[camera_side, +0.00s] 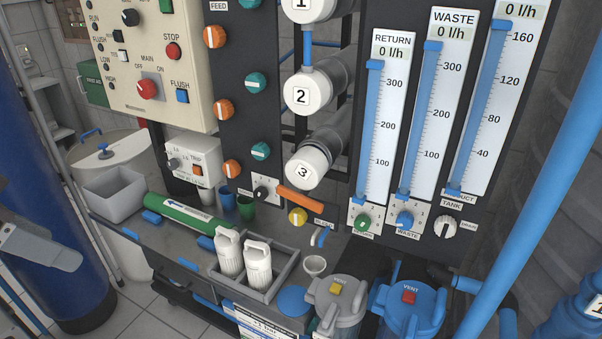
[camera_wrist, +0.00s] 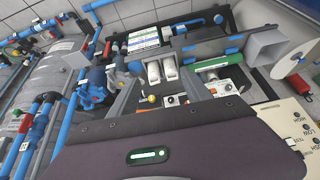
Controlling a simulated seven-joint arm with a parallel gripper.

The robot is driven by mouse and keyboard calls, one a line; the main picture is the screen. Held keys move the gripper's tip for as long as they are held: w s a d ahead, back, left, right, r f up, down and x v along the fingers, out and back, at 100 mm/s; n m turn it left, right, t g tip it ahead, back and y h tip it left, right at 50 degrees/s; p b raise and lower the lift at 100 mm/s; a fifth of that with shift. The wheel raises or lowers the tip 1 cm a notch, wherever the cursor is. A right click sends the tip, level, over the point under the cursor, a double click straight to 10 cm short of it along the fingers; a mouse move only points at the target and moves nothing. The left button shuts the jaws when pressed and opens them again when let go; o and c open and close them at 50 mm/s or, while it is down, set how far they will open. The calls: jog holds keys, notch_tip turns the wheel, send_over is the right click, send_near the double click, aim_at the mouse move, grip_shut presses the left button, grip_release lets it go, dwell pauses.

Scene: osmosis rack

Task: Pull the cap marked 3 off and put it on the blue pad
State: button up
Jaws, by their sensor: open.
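The white cap marked 3 (camera_side: 308,167) sits on the end of the lowest grey tube, under caps 2 and 1, in the side view. The round blue pad (camera_side: 293,301) lies bare on the bench, right of the grey tray. A small blue patch that may be the pad shows in the wrist view (camera_wrist: 136,66). My gripper (camera_wrist: 165,125) shows as a dark body with a green light across the bottom of the wrist view. I cannot make out cap 3 in the wrist view.
A grey tray (camera_side: 291,275) holds two white bottles (camera_side: 243,257). An orange handle (camera_side: 300,198) is just below cap 3. Cap 2 (camera_side: 301,95) is above. Clear filter housings (camera_side: 341,305) stand right of the pad. A green tube (camera_side: 185,216) lies at the left.

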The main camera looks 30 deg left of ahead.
jog(key=o, duration=0.5)
jog(key=a+f+m+g+y, duration=0.3)
jog(key=a+f, duration=0.1)
jog(key=a, duration=0.1)
jog(key=shift+s+a+f+m, duration=0.2)
jog(key=shift+s+m, duration=0.1)
jog(key=shift+s, duration=0.15)
jog(key=w+a+r+m+t+y, duration=0.1)
jog(key=w+a+m+y, duration=0.3)
jog(key=w+m+y, duration=0.15)
jog(key=w+a+r+m+t+y, duration=0.1)
jog(key=w+a+m+t+y, duration=0.1)
jog(key=w+a+m+y, duration=0.3)
jog(key=m+t+h, duration=1.3)
jog(key=m+h, duration=0.1)
jog(key=m, duration=0.8)
send_near(300, 174)
jog(key=w, duration=1.2)
jog(key=shift+d+r, duration=0.15)
jog(key=shift+r, duration=0.1)
jog(key=shift+c, duration=0.3)
